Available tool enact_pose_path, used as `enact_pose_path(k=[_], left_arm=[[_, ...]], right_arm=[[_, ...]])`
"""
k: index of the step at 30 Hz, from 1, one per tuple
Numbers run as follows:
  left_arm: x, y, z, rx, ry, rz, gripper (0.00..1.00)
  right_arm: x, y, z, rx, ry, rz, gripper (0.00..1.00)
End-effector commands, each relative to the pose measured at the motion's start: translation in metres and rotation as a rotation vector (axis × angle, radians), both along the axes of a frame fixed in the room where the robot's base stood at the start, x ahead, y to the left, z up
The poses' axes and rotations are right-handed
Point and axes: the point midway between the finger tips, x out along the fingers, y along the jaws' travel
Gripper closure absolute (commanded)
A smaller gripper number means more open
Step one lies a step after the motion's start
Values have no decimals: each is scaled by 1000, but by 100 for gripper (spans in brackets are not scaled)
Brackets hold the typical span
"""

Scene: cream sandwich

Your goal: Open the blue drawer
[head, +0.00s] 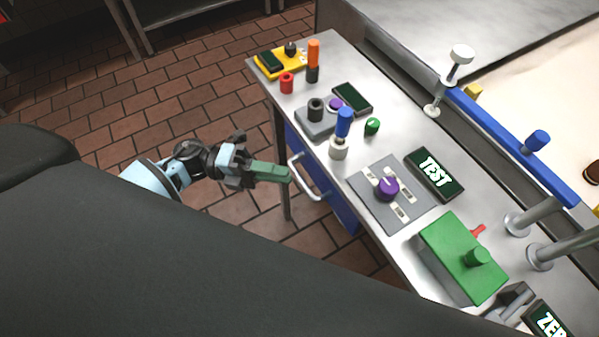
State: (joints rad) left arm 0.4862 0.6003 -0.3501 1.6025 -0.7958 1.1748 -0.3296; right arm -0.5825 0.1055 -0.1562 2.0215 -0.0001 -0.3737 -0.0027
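The blue drawer (344,207) is under the near side of the metal table. Its front looks flush with the table's edge, so it appears closed. A pale curved handle (306,180) stands out from the drawer front. My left gripper (287,173), with green fingers, points right at the handle. Its tips are beside the handle's left end, very close to it; I cannot tell if they touch. The fingers overlap in this view, so their opening is hidden. My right gripper is not clearly visible.
The metal table (299,95) carries a grey panel with a purple knob (386,188), a TEST display (434,173) and a green box (452,262). A blue bar (510,142) runs along the conveyor behind. Tiled floor (190,105) left of the table is clear.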

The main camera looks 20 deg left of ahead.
Motion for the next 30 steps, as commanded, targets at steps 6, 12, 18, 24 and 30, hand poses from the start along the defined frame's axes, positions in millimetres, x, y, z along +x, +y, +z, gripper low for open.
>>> enact_pose_path(k=[6, 12, 18, 24, 30], left_arm=[[4, -32, 7, -2, -2, 1, 80], [6, -45, 7, -1, 0, 1, 80], [6, -47, 6, 0, 1, 1, 80], [6, -47, 6, 0, 1, 1, 95], [5, -47, 6, 0, 1, 2, 100]], right_arm=[[1, 0, 8, -1, -6, 1, 100], [2, -1, 11, -1, -10, 0, 100], [2, -1, 11, -1, -9, 0, 100], [1, -1, 11, -2, -7, 0, 100], [2, -1, 11, -1, -8, 0, 100]])
